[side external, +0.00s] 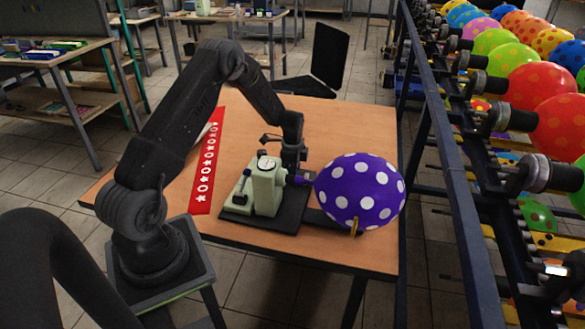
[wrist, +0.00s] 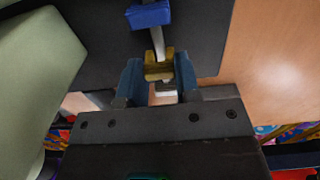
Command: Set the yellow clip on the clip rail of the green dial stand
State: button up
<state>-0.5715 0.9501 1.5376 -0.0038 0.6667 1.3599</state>
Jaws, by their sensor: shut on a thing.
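In the wrist view my gripper (wrist: 159,78) is shut on the yellow clip (wrist: 159,68), which sits between its two blue fingertips. A thin silver strip (wrist: 158,42) runs from a blue block (wrist: 150,16) down to the clip. The strip and clip meet or overlap in this view; I cannot tell whether the clip is seated on it. The pale green dial stand (side external: 266,190) stands on a black base plate on the table, its dial on top. In the side view my gripper is behind the stand, with its fingertips and the clip hidden.
A purple balloon with white dots (side external: 360,190) is right of the stand, close to my wrist. A red strip with white stars (side external: 207,165) lies left on the wooden table (side external: 330,130). A dark rack of balloons (side external: 445,150) borders the right side.

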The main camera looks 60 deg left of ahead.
jog(key=shift+f, duration=0.55)
dwell(0.5)
jog(key=o, duration=0.9)
